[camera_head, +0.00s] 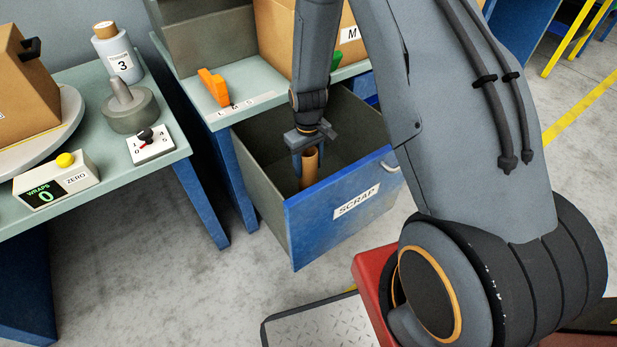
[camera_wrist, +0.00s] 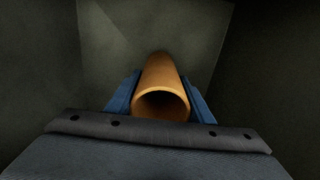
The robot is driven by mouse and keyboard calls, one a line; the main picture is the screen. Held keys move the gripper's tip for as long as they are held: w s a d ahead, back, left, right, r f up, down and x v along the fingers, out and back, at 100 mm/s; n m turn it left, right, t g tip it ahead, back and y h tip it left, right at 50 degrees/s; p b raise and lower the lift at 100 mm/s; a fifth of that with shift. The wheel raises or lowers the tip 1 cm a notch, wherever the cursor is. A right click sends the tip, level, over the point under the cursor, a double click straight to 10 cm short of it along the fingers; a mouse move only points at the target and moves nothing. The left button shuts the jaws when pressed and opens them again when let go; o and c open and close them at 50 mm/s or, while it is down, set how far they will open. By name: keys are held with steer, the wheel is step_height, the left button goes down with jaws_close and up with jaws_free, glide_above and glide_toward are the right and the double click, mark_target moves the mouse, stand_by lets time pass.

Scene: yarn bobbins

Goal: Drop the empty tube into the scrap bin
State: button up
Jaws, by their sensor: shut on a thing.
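The empty tube (camera_head: 310,168) is a plain orange-brown cylinder with an open end. My gripper (camera_head: 305,160) is shut on it and holds it roughly upright, inside the opening of the scrap bin. In the wrist view the tube (camera_wrist: 163,88) sits between the two blue fingers (camera_wrist: 160,95), its hollow end facing the camera. The scrap bin (camera_head: 335,212) is an open drawer with a blue front labelled SCRAP and dark grey inner walls.
The bench above the bin holds an orange object (camera_head: 214,87) and a cardboard box (camera_head: 275,40). The left table carries a tension bottle (camera_head: 118,55), a grey weight (camera_head: 130,108), a dial (camera_head: 150,144) and a wraps counter (camera_head: 56,180). Open floor lies in front of the bin.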

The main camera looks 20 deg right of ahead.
mark_target(308, 176)
steer(key=shift+f, duration=2.25)
steer(key=shift+f+b, duration=0.1)
steer(key=shift+b, duration=0.2)
steer(key=shift+f, duration=0.5)
steer(key=o, duration=1)
steer(key=shift+o, duration=0.2)
